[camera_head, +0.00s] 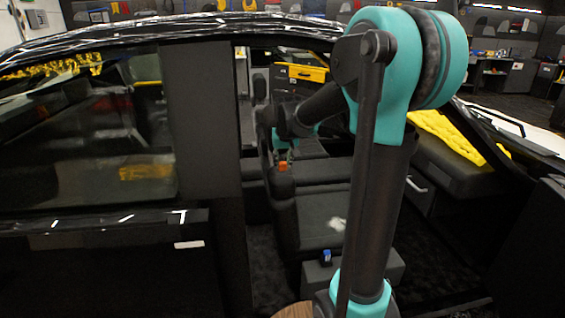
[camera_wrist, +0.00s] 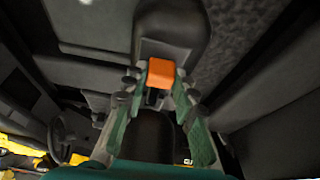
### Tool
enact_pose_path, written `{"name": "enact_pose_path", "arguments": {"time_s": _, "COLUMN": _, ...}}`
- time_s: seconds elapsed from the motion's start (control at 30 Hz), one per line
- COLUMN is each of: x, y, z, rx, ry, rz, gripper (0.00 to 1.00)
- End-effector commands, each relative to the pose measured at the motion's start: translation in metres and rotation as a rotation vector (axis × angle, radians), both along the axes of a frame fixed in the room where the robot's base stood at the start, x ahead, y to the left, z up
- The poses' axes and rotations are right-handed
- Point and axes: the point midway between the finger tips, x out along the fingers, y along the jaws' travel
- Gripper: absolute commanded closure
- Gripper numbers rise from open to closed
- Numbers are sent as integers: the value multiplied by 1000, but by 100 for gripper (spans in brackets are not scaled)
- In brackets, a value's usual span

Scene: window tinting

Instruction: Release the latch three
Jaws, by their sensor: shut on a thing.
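An orange block (camera_wrist: 160,73), which looks like the latch, sits between the fingertips of my gripper (camera_wrist: 161,84) in the wrist view. My gripper is shut on it from both sides. In the head view the same orange block (camera_head: 283,166) shows small beside the dark seat, just below my gripper (camera_head: 283,157). My arm reaches into the car through the open door space. The lower part of the block is hard to see, and no number on it is readable.
The dark seat (camera_head: 318,222) lies below and right of my gripper. The door pillar (camera_head: 203,125) and side window (camera_head: 85,140) stand to the left. A small blue-capped bottle (camera_head: 326,258) stands low near the sill. A steering wheel (camera_wrist: 57,138) shows in the wrist view.

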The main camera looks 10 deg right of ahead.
Motion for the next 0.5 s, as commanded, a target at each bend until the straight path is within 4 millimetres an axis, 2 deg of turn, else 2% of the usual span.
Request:
{"name": "enact_pose_path", "arguments": {"time_s": 0.03, "x": -3, "y": 0, "z": -1, "rx": 0, "ry": 7, "rz": 0, "gripper": 100}}
{"name": "enact_pose_path", "arguments": {"time_s": 0.07, "x": -3, "y": 0, "z": -1, "rx": 0, "ry": 8, "rz": 0, "gripper": 72}}
{"name": "enact_pose_path", "arguments": {"time_s": 0.2, "x": -3, "y": 0, "z": -1, "rx": 0, "ry": 7, "rz": 0, "gripper": 55}}
{"name": "enact_pose_path", "arguments": {"time_s": 0.23, "x": -3, "y": 0, "z": -1, "rx": 0, "ry": 6, "rz": 0, "gripper": 52}}
{"name": "enact_pose_path", "arguments": {"time_s": 0.5, "x": -2, "y": 0, "z": 0, "rx": 0, "ry": 5, "rz": 0, "gripper": 52}}
